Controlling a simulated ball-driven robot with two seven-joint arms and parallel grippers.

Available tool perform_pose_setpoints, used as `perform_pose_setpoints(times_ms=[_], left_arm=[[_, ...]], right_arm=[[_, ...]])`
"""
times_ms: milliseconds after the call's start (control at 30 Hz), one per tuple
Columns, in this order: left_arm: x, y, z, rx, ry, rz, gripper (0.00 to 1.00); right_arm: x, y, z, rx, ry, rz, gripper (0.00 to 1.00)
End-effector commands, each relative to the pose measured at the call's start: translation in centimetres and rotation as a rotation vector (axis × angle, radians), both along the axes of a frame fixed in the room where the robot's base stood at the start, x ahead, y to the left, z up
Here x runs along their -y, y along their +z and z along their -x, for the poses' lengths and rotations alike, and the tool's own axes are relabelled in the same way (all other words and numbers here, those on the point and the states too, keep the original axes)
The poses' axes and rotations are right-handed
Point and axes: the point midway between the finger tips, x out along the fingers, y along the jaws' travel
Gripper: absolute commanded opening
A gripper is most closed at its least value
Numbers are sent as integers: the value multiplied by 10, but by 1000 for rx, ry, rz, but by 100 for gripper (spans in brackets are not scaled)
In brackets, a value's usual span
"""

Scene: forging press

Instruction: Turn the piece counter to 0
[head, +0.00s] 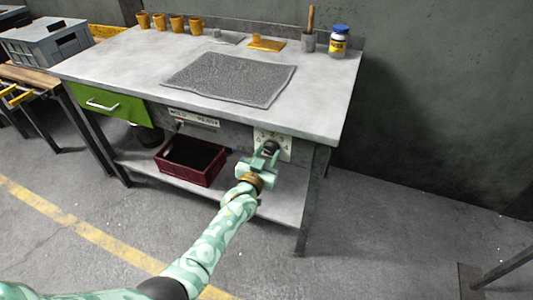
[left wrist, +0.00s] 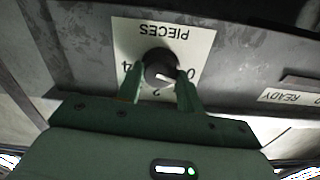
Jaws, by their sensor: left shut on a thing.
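The piece counter is a dark round knob (left wrist: 158,62) on a white plate (left wrist: 190,38) lettered PIECES, which appears upside down in the left wrist view. The marks 0, 2 and 4 show around the knob. A pale pointer mark on the knob faces the lower right of that view, seemingly between 2 and 0. My left gripper (left wrist: 161,80) is shut on the knob, one green finger on each side. In the head view the left gripper (head: 268,154) is at the plate (head: 286,146) on the bench's front right. My right gripper is not in view.
The workbench (head: 120,58) carries a grey mat (head: 230,78), several orange cups (head: 177,24) and a yellow-labelled jar (head: 338,42). A READY label (left wrist: 292,97) sits beside the counter. A red crate (head: 190,162) stands on the lower shelf.

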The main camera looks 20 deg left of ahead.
Motion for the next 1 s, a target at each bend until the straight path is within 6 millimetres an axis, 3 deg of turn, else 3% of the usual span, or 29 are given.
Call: perform_pose_setpoints(times_ms=[300,800,833,900,1000], left_arm=[[0,-3,1,-10,0,106,14],[0,-3,1,-10,0,125,14],[0,-3,1,-10,0,125,40],[0,-3,1,-10,0,125,59],[0,-2,1,-8,-1,124,59]], right_arm=[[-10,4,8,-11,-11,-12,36],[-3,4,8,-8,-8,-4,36],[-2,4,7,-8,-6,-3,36],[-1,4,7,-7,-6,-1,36],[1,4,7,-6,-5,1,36]])
